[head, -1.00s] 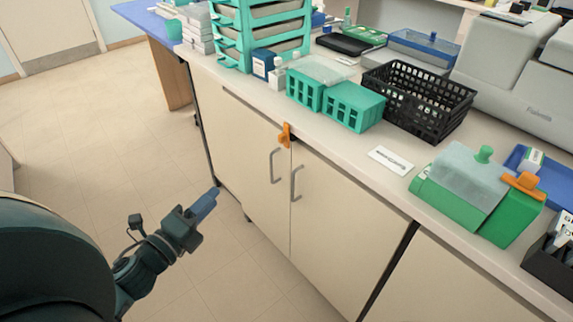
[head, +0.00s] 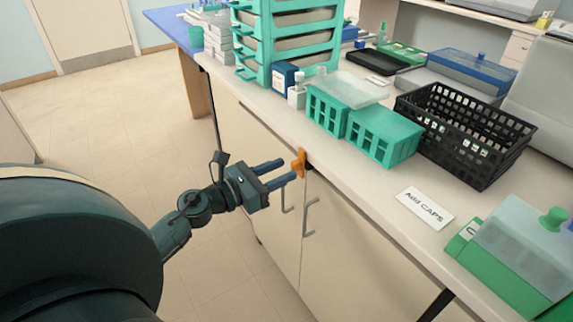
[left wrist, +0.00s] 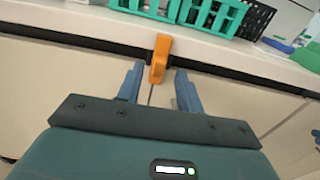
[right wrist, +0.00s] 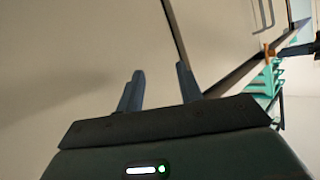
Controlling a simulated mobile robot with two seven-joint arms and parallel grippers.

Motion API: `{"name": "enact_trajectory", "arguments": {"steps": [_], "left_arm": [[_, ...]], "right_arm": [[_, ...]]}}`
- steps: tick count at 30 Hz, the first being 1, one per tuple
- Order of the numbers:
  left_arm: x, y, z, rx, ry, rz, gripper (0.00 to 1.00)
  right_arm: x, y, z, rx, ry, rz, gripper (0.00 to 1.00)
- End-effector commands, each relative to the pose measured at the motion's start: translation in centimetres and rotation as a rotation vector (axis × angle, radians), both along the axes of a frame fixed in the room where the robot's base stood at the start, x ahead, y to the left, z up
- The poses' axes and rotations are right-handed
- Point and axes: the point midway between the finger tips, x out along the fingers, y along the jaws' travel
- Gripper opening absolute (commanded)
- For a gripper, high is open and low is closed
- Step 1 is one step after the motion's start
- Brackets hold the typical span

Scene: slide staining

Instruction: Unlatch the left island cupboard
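The left island cupboard is a pair of cream doors (head: 270,155) under the counter, with two grey bar handles (head: 309,217) near the seam. An orange latch (head: 299,163) sits at the top of the seam, just under the counter edge; it also shows in the left wrist view (left wrist: 160,58). My left gripper (head: 283,170) is open, with its blue fingers pointing at the latch. In the left wrist view the latch stands between and just beyond the fingertips. My right gripper (right wrist: 158,80) is open and empty, near a cream panel.
The counter (head: 350,180) above holds teal racks (head: 383,136), a black basket (head: 465,130), a label card (head: 425,208) and a green box with a clear lid (head: 525,245). The floor (head: 90,120) to the left is clear.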

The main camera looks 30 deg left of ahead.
Motion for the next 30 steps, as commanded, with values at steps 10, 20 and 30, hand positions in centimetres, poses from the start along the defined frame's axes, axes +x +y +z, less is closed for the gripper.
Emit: {"name": "enact_trajectory", "arguments": {"steps": [10,20,30], "left_arm": [[2.0,-0.8,-0.1,-0.001,0.0,0.0,0.36],[2.0,-0.8,-0.1,-0.001,0.002,0.0,0.24],[1.9,-0.8,-0.1,-0.001,0.002,0.0,0.0]], "right_arm": [[0.0,0.2,-0.2,0.0,0.018,0.004,0.36],[0.0,0.2,-0.3,0.002,0.02,0.005,0.36],[0.0,0.3,-0.2,0.003,0.018,0.005,0.36]]}}
